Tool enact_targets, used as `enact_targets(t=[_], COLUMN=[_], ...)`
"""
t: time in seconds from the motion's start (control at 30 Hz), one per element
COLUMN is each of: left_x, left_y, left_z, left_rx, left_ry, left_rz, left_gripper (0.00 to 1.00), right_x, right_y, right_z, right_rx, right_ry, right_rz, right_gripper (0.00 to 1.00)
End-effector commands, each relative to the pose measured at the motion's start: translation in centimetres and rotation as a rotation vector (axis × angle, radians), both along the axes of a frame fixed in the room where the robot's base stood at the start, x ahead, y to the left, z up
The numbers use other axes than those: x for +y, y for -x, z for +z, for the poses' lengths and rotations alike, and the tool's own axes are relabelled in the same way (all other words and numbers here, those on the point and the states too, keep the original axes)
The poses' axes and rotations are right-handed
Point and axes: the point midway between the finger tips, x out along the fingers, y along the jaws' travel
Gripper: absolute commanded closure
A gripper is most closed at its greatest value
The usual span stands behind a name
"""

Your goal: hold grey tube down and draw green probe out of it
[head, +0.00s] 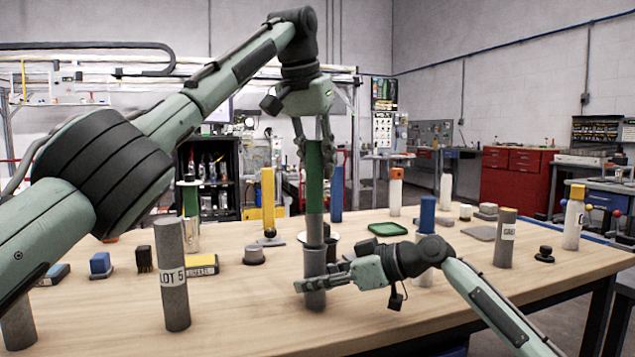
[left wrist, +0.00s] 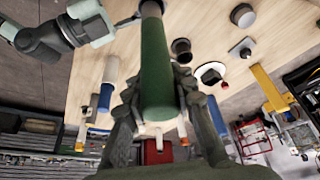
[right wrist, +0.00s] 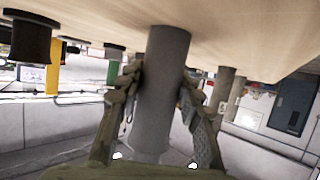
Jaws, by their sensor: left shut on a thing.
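The green probe (head: 314,185) stands upright, a green upper part above a narrower grey shaft (head: 314,230). My left gripper (head: 315,148) is shut on its upper end, and the green part runs between the fingers in the left wrist view (left wrist: 157,75). The grey tube (head: 314,262) stands upright on the table directly below, in line with the probe. The shaft meets the tube's mouth; its lower end is hidden. My right gripper (head: 320,279) is around the tube low down, and in the right wrist view its fingers touch the tube (right wrist: 160,80) on both sides.
The wooden table (head: 250,320) carries a grey LOT 5 cylinder (head: 171,275) at left, a labelled grey cylinder (head: 505,238) at right, and a blue-topped cylinder (head: 427,215) behind my right gripper. A yellow post (head: 268,200) and a green tray (head: 388,229) stand farther back. The front middle is clear.

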Motion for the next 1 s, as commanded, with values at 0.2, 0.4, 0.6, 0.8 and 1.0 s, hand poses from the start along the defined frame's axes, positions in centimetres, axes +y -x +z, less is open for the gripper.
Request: enact_targets(t=[0.2,0.4,0.6,0.8,1.0], left_x=[0.0,0.0,0.0,0.0,0.0], left_y=[0.0,0.0,0.0,0.0,0.0], left_z=[0.0,0.1,0.1,0.1,0.1], left_rx=[-0.001,-0.001,-0.001,-0.001,-0.001], left_ry=[0.000,0.000,0.000,0.000,0.000], left_rz=[0.000,0.000,0.000,0.000,0.000], left_gripper=[1.00,1.00,1.00,1.00,1.00], right_x=[0.0,0.0,-1.1,-4.5,-7.8], right_y=[0.0,0.0,0.5,2.2,3.9], right_z=[0.0,0.0,0.5,2.0,3.5], right_rx=[0.000,0.000,0.000,-0.001,-0.001], right_ry=[0.000,0.000,0.000,0.001,0.003], right_rz=[0.000,0.000,-0.001,-0.003,-0.001], right_gripper=[0.42,0.42,0.42,0.42,0.42])
